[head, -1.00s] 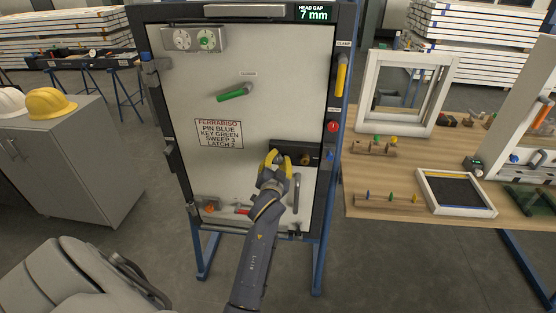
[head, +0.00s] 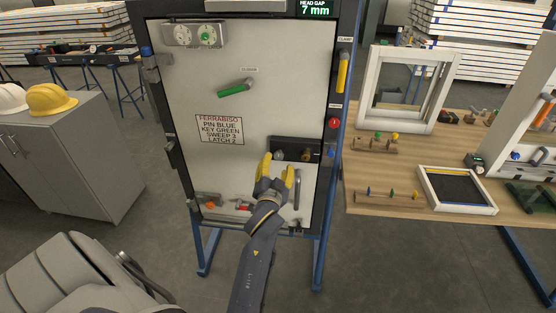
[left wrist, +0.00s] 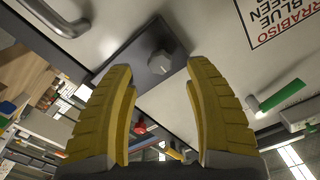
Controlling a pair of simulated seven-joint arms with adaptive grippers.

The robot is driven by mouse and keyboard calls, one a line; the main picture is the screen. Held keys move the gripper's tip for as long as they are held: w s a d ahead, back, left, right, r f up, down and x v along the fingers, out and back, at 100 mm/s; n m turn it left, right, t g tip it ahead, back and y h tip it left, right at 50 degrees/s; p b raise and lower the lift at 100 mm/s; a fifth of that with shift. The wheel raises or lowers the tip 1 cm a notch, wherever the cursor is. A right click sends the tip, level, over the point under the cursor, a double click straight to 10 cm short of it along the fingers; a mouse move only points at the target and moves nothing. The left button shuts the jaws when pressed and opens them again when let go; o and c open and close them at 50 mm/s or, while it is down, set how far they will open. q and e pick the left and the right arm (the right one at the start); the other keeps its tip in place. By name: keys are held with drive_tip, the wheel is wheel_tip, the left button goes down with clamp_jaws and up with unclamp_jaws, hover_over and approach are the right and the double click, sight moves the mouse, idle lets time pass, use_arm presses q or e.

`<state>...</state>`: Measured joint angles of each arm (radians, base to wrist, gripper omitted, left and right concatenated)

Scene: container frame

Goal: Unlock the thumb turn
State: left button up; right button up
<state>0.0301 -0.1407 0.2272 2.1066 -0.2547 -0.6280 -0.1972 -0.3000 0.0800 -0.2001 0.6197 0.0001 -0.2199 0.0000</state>
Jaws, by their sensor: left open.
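The thumb turn (head: 279,155) is a small grey knob on a dark lock plate (head: 314,144) low on the right side of the pale door panel. In the left wrist view the knob (left wrist: 160,62) shows as a grey faceted end on its plate, beyond and between the fingertips. My left gripper (head: 277,168) has yellow fingers spread apart in front of the plate, just below the knob. It is open and empty; the fingers (left wrist: 160,72) do not visibly touch the knob. My right gripper is not in view.
A green lever (head: 235,88) sits higher on the door. A vertical bar handle (head: 297,190) is right of my gripper. A printed sign (head: 219,130) is left of it. A red knob (head: 333,123) and yellow handle (head: 343,72) line the right frame. A wooden bench (head: 395,175) stands right.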

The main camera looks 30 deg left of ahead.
use_arm(q)
drive_tip(key=shift+v, duration=1.05)
